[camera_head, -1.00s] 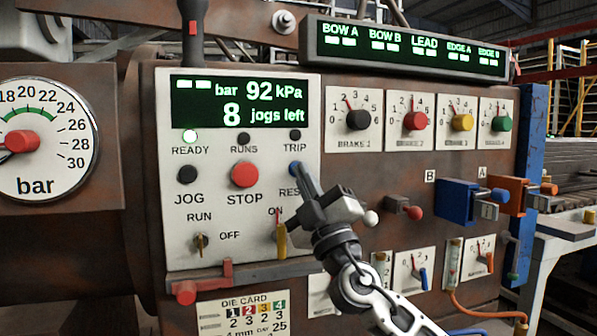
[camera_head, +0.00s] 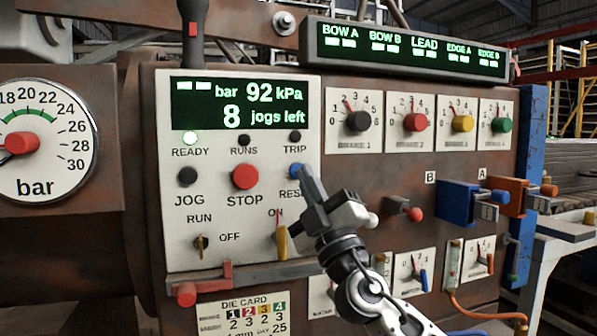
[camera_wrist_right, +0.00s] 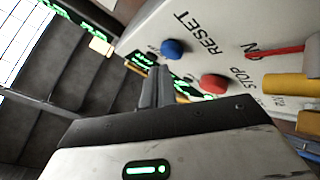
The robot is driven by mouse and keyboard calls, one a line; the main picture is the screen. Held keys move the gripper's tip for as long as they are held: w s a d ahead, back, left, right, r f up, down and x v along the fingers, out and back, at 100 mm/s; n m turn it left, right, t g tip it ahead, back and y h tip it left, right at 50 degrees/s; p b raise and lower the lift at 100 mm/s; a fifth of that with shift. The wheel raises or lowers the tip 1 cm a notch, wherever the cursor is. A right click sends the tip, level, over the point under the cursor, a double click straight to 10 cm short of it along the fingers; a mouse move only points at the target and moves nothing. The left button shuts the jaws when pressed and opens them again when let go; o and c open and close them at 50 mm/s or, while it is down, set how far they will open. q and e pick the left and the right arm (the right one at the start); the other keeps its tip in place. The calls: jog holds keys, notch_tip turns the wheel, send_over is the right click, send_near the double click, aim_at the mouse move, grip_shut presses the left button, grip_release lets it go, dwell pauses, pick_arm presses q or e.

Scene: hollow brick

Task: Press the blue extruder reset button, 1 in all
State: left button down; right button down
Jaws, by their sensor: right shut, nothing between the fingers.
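The blue reset button (camera_head: 295,171) sits on the white control panel (camera_head: 215,255), right of the red STOP button (camera_head: 245,177). Its RESET label is partly hidden by my right gripper (camera_head: 303,170). The blue button also shows in the right wrist view (camera_wrist_right: 172,48), beside the word RESET. My right gripper is shut and empty, its fingertips (camera_wrist_right: 156,72) close to the blue button. A gap shows between the fingers and the button in the wrist view. My left gripper is not in view.
The black JOG button (camera_head: 187,175) and two selector switches (camera_head: 201,242) (camera_head: 281,240) are on the same panel. A red-ended lever (camera_head: 184,292) sticks out below. Dial knobs (camera_head: 358,120) and blue and orange blocks (camera_head: 456,203) lie to the right.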

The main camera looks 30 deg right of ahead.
jog(key=shift+s+a, duration=0.2)
jog(key=shift+s, duration=0.6)
jog(key=shift+s+a, duration=0.2)
jog(key=shift+s, duration=0.65)
jog(key=shift+s+a, duration=0.2)
jog(key=shift+s, duration=0.6)
jog(key=a+f+m+g, duration=0.2)
jog(key=f+g, duration=0.1)
jog(key=f, duration=0.7)
jog(key=a+f+m+g+y, duration=0.1)
jog(key=f+g, duration=0.2)
jog(key=f, duration=0.7)
jog(key=a+f+m+g, duration=0.2)
jog(key=f+g, duration=0.1)
jog(key=f, duration=0.7)
jog(key=s+a+f+m+g+y, duration=0.1)
jog(key=s+a+f+m+g, duration=0.1)
jog(key=s+a+f, duration=0.3)
jog(key=s+a+f+m+g+y, duration=0.2)
jog(key=s+a+f+g, duration=0.3)
jog(key=s+f, duration=0.6)
notch_tip(320, 180, down, 6)
jog(key=shift+s+a+r+g, duration=0.15)
jog(key=shift+s+g, duration=0.05)
jog(key=shift+g, duration=0.1)
